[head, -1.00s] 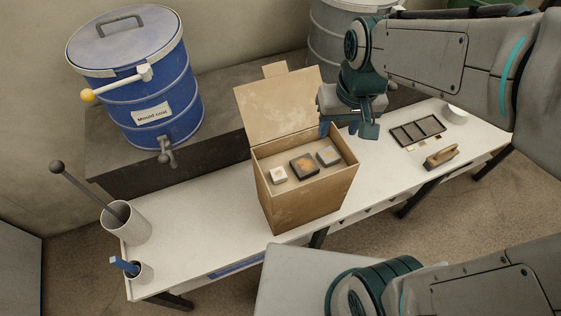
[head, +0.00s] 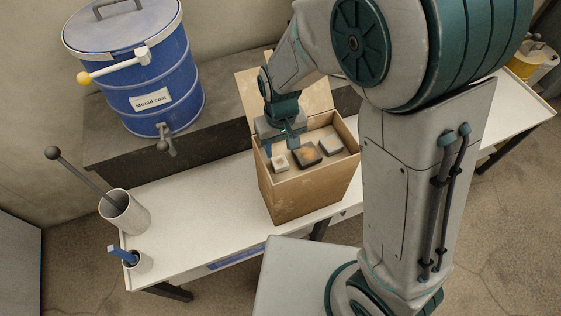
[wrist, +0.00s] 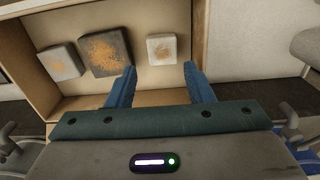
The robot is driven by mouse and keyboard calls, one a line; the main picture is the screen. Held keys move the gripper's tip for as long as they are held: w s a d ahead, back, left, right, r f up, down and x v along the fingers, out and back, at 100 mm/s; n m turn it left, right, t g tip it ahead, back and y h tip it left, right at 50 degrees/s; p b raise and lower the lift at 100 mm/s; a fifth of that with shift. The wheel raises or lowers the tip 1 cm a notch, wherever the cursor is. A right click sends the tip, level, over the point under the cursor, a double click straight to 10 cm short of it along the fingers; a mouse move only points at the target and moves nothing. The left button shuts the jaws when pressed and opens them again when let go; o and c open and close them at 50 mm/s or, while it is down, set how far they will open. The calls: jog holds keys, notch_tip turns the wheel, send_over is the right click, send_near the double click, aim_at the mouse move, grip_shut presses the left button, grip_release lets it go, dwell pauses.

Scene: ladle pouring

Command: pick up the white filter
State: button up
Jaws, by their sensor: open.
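My gripper (head: 280,146) is open and empty above the box, just behind and above this block. In the wrist view the white filter (wrist: 162,48) is beyond the gap between my two blue fingertips (wrist: 160,70), with clear space around it. Nothing touches it.
A dark grey block (head: 306,153) and a light grey block (head: 331,143) lie in the same box. The box walls rise around the blocks. A blue drum (head: 150,85) stands behind left; a cup with a rod (head: 125,213) is on the white table's left end.

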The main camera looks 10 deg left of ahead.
aim_at(280, 161)
jog(key=shift+s+a+f+p, duration=0.1)
jog(key=shift+f+p, duration=0.1)
jog(key=shift+f, duration=1.25)
jog(key=shift+s+f+p, duration=0.1)
jog(key=shift+f+p, duration=0.1)
jog(key=shift+f, duration=1.25)
jog(key=c, duration=0.7)
